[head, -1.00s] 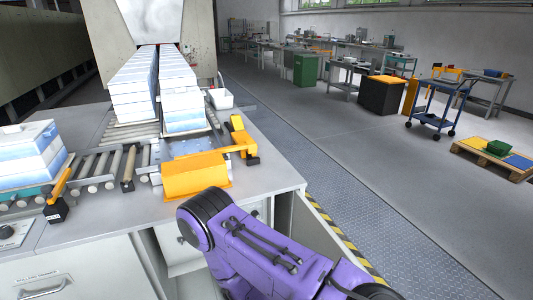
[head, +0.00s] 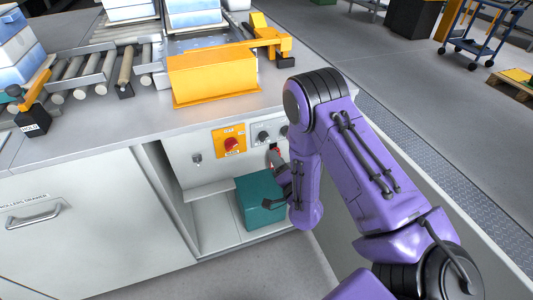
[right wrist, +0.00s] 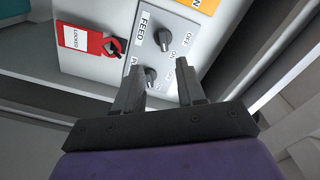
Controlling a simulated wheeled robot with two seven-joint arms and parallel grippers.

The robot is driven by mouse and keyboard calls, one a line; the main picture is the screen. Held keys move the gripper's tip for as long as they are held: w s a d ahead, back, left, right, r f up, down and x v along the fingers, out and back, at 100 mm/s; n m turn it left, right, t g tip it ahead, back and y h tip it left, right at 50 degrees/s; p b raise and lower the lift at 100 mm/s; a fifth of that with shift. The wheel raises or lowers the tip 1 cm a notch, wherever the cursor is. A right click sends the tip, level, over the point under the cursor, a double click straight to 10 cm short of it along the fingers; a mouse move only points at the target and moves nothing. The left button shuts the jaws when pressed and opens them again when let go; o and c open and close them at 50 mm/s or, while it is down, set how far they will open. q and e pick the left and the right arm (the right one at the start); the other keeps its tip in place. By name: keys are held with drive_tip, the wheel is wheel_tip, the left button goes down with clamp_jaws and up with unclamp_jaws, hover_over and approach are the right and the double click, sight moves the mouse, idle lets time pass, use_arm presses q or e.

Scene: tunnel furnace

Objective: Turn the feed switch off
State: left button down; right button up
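The feed switch (right wrist: 163,40) is a dark round knob on a grey plate lettered FEED, with ON and OFF marks, in the right wrist view. It also shows small in the head view (head: 263,137), on the cabinet front. I cannot tell which mark it points to. My right gripper (right wrist: 161,66) is open and empty, its fingers facing the panel. A second knob (right wrist: 150,76) appears between the fingers, with the feed switch just beyond the fingertips. My left gripper is not in view.
A red lock tag (right wrist: 83,40) reading LOCKED hangs beside the knobs. A red rotary switch on an orange plate (head: 229,131) is left of them. A teal box (head: 259,207) stands on the shelf below. The tabletop (head: 115,137) overhangs the panel.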

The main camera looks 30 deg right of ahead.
sight(266, 139)
drive_tip(key=x, duration=0.7)
drive_tip(key=p+x, duration=0.1)
drive_tip(key=x, duration=0.2)
drive_tip(key=shift+w+r, duration=0.15)
drive_tip(key=shift+r, duration=0.15)
drive_tip(key=shift+a, duration=0.1)
drive_tip(key=c, duration=0.7)
